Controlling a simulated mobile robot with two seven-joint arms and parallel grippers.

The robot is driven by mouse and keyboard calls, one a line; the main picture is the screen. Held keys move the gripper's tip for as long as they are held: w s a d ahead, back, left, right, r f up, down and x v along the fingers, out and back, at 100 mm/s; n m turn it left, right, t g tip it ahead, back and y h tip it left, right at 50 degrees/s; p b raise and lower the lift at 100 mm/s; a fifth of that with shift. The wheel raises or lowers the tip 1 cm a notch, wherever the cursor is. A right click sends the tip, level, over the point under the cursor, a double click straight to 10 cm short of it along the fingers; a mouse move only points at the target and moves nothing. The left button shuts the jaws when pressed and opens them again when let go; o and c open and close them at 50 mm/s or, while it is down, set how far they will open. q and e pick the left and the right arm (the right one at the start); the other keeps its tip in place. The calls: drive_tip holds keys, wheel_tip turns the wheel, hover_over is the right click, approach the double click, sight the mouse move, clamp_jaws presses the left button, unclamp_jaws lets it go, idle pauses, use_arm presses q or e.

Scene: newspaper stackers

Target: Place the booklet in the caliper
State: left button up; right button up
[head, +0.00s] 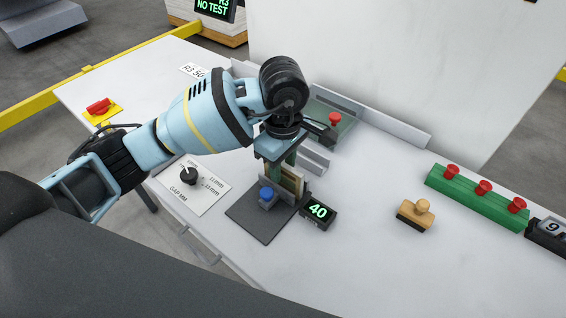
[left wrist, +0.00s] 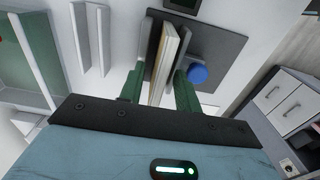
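The booklet (head: 298,183), cream-edged with a tan face, stands upright in the caliper, whose dark base plate (head: 246,222) carries a blue knob (head: 266,193). In the left wrist view the booklet (left wrist: 165,55) is beside a dark upright jaw (left wrist: 150,35), with the blue knob (left wrist: 197,74) to its right. My left gripper (head: 283,165) is directly above the caliper, pointing down. Its green fingers (left wrist: 160,85) straddle the booklet's upper part, with a small gap showing on the left side. The booklet's lower edge is hidden. My right gripper is not in view.
A display reading 40 (head: 318,211) stands right of the caliper. A gap dial (head: 190,174) lies to the left. A green tray with a red button (head: 335,119) is behind. A stamp (head: 416,214) and a green bar with red buttons (head: 480,196) are right. The front-right tabletop is clear.

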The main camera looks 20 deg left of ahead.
use_arm(q)
wheel_tip(320, 180, up, 12)
drive_tip(key=shift+r+p, duration=0.15)
drive_tip(key=shift+p, duration=0.2)
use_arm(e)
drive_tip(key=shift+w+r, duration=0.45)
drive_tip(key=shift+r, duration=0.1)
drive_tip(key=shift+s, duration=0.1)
